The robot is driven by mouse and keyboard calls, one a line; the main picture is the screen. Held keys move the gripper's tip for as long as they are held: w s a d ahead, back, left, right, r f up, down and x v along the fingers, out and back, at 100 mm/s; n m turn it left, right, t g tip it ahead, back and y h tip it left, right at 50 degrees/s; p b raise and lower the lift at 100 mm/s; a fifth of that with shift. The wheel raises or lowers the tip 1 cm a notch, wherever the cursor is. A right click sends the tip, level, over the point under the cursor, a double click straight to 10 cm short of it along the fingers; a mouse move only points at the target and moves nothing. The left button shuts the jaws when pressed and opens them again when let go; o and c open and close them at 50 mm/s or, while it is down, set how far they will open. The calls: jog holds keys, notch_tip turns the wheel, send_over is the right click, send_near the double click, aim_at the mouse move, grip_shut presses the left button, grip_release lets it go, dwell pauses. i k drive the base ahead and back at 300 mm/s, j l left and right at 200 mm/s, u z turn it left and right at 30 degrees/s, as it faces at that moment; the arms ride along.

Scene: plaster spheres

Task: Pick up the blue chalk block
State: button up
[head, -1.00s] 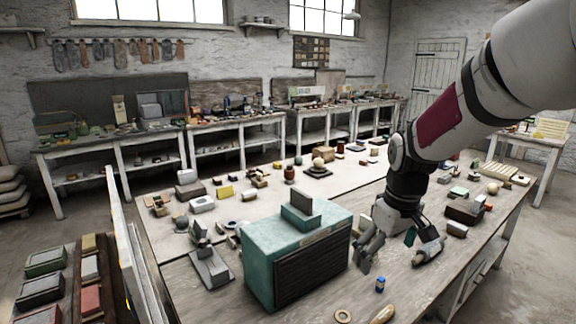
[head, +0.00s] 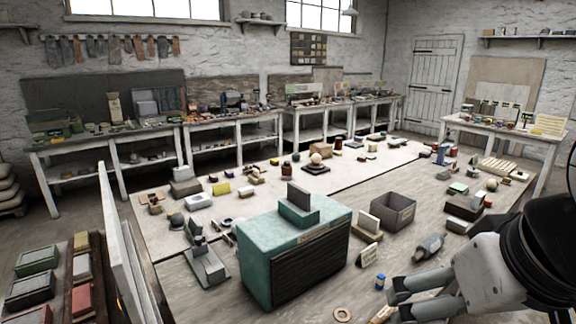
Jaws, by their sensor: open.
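A small blue piece (head: 380,281) stands on the front part of the worktable, right of the teal cabinet; it looks like the blue chalk block, but it is too small to be sure. My gripper (head: 398,301) is at the lower right of the head view, fingers pointing left, open, with nothing seen between them. Its fingertips are just right of and below the blue piece in the picture; I cannot tell whether they touch it. Part of the gripper is cut off by the bottom edge.
A teal cabinet (head: 258,249) stands left of the blue piece. A grey cylindrical tool (head: 430,246) lies to the right. A pale ring (head: 342,314) and a wooden-handled tool (head: 382,314) lie near the front.

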aim_at(380, 278)
jog(key=k+z, duration=0.1)
jog(key=z, duration=0.2)
jog(key=k, duration=0.35)
jog(key=i+l+z, duration=0.1)
jog(key=i+z, duration=0.25)
jog(key=i, duration=0.25)
jog(key=i+z, duration=0.4)
jog(key=i, duration=0.2)
